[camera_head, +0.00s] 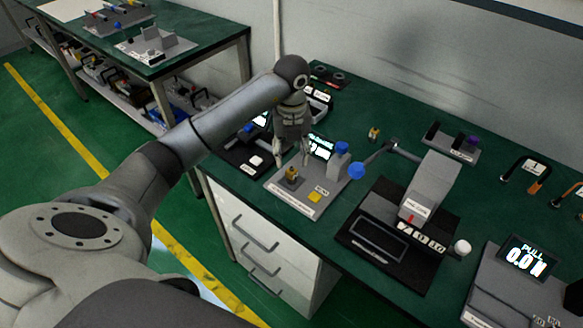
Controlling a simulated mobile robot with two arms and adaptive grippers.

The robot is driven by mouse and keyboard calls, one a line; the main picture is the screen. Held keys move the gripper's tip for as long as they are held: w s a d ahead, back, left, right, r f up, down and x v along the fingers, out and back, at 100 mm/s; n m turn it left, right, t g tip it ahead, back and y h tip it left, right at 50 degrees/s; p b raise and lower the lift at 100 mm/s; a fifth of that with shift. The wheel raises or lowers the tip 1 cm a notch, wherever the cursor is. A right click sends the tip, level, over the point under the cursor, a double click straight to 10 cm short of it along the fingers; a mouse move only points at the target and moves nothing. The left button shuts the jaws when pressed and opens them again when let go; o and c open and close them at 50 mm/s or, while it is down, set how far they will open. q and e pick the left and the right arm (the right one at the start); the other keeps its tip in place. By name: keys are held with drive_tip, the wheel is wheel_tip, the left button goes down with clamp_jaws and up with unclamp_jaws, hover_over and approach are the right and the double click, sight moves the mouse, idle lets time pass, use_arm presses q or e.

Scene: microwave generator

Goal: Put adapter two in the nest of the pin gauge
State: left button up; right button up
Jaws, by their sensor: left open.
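My left gripper (293,161) points down, open, over a grey fixture (297,198) that has a lit screen, a blue knob and a yellow button; it looks like the pin gauge. A small brass adapter (291,173) sits upright on the fixture's dark nest block (288,183), just below and between the fingertips. I cannot tell if the fingers touch it. Another small brass adapter (374,134) stands on the green bench top behind. Their numbers are too small to read, so I cannot tell which is adapter two. My right gripper is not in view.
A black-based press (385,250) with a grey head and blue-knobbed lever stands right of the fixture. A pull tester (524,262) is at the far right. A black device (245,160) is at left. Cables (527,172) and a grey rack (450,142) lie at the back.

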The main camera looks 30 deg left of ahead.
sight(292, 168)
use_arm(q)
wheel_tip(292, 168, up, 6)
drive_tip(key=shift+r, duration=0.15)
idle(0.6)
